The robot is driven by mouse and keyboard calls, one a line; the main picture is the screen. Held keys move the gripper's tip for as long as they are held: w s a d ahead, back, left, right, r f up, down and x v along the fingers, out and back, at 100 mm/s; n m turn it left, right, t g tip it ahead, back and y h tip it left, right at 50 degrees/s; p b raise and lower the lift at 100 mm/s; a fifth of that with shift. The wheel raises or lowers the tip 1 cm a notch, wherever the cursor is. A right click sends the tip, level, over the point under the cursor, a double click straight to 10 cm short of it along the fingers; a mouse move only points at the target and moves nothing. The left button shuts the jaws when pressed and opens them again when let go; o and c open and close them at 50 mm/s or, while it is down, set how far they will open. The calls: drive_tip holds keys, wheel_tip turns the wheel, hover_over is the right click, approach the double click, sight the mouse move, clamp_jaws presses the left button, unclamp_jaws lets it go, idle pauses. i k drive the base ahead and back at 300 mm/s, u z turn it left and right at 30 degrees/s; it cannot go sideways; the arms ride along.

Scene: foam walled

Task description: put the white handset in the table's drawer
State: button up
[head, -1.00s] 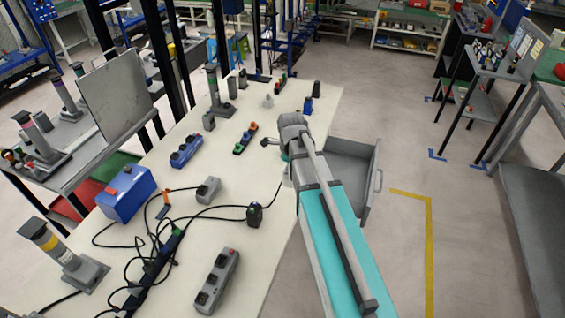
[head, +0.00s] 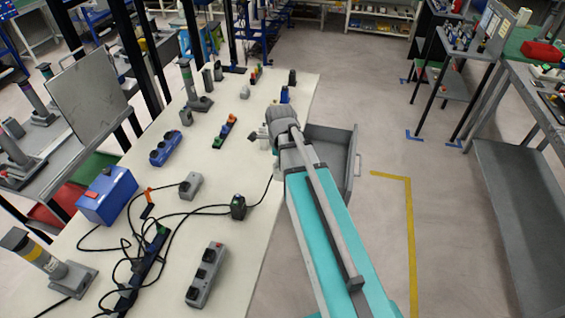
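A small pale object (head: 245,92) stands on the far part of the cream table (head: 225,185); it may be the white handset, but it is too small to be sure. The table's grey drawer (head: 345,175) is pulled open on the table's right side, partly hidden behind my arm. Its visible inside looks empty. My gripper (head: 260,136) is at the far end of my arm, by the table's right edge near the drawer. It is mostly hidden by the wrist, so its fingers and anything in them cannot be made out.
On the table are a blue box (head: 107,195), a grey power strip (head: 206,275), black cables, a blue socket block (head: 165,148) and a multicoloured strip (head: 225,132). The floor right of the drawer, with a yellow line (head: 410,230), is clear. A grey bench (head: 520,200) stands at right.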

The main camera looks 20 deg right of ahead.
sight(323, 157)
drive_tip(key=k, duration=1.35)
drive_tip(key=z, duration=0.4)
drive_tip(key=i, duration=1.1)
drive_tip(key=z, duration=0.4)
drive_tip(key=i, duration=0.75)
drive_tip(key=u, duration=0.25)
